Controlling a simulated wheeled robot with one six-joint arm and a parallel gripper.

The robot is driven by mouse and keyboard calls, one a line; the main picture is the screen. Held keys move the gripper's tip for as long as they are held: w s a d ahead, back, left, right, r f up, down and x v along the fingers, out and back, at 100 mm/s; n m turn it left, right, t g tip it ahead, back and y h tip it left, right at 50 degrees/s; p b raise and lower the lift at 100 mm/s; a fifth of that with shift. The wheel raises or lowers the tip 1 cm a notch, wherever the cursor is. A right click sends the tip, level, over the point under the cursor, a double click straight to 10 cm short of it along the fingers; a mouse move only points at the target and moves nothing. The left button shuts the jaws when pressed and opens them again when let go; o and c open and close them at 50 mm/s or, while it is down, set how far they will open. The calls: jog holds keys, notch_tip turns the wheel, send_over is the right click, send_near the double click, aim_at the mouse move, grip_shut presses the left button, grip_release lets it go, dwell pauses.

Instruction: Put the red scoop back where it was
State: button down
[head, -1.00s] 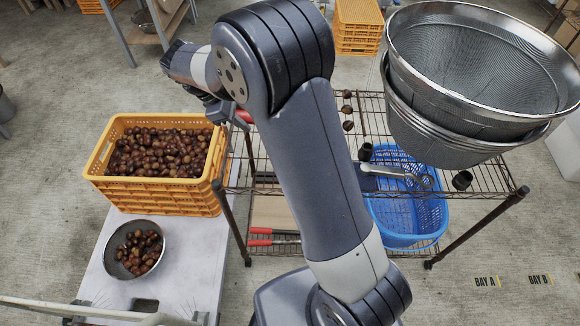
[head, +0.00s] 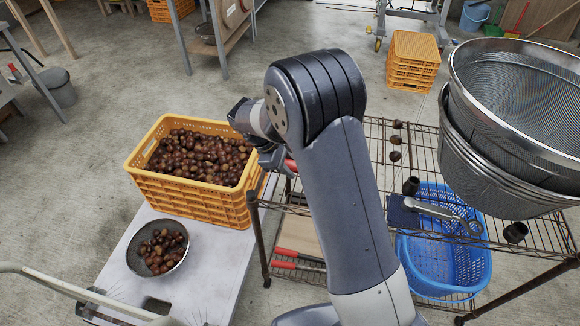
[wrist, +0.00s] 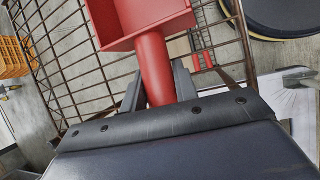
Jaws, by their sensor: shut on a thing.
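The red scoop (wrist: 150,20) fills the top middle of the wrist view. Its handle runs down between the two fingers of my gripper (wrist: 158,85), which is shut on it. The scoop is over or near the wire shelf. In the head view only a small red part of the scoop (head: 291,166) shows beside my arm, at the left side of the rack. My arm hides most of my gripper and the scoop there.
A blue basket (head: 440,265) sits below. An orange crate of chestnuts (head: 190,190) and a chestnut bowl (head: 135,258) stand left on a white platform (head: 215,265).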

jog(key=shift+f, duration=0.35)
jog(key=c, duration=1.1)
grip_release()
jog(key=p+v, duration=0.1)
jog(key=v, duration=1.1)
